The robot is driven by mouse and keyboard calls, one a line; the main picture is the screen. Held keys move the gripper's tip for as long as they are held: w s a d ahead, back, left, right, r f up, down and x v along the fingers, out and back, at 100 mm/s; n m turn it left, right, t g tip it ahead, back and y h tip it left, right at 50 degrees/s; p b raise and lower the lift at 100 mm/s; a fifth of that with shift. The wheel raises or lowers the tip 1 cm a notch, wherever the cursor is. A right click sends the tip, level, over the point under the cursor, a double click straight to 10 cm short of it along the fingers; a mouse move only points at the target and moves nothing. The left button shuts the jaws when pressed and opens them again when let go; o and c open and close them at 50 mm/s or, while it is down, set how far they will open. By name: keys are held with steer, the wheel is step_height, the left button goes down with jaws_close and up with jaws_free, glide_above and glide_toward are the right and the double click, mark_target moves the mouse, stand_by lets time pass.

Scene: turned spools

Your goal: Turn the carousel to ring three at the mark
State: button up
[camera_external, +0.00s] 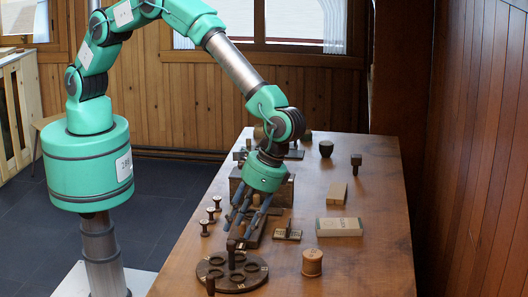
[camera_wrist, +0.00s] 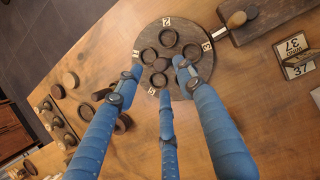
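The carousel (camera_external: 238,284) is a dark round disc with several rings and pale number tags, on the near part of the table. The wrist view shows the disc (camera_wrist: 185,88) from above, with tag 2 (camera_wrist: 167,21) at the top and tag 3 (camera_wrist: 206,46) at the right. A small pale pointed piece (camera_wrist: 220,33) lies just outside the rim close to tag 3. My gripper (camera_external: 245,222) has three blue fingers, spread and empty, above the disc. Its fingertips (camera_wrist: 160,74) overlap the disc in the wrist view; contact cannot be told.
A dark board (camera_wrist: 270,14) with a knob adjoins the disc. Several spools (camera_external: 211,212) stand at left. A number stand (camera_external: 287,234), pale box (camera_external: 339,227) and lidded wooden pot (camera_external: 312,262) are at right. The near right tabletop is clear.

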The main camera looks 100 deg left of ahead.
steer(key=v, duration=0.6)
steer(key=shift+r, duration=0.2)
step_height(320, 180, up, 3)
steer(key=m+t+p, duration=0.2)
steer(key=t+p, duration=0.1)
steer(key=t, duration=0.2)
glide_above(231, 242)
steer(key=shift+f+y, duration=0.1)
steer(key=shift+y, duration=0.3)
steer(key=shift+f, duration=0.1)
step_height(231, 242, down, 14)
steer(key=shift+r, duration=0.15)
stand_by(0.5)
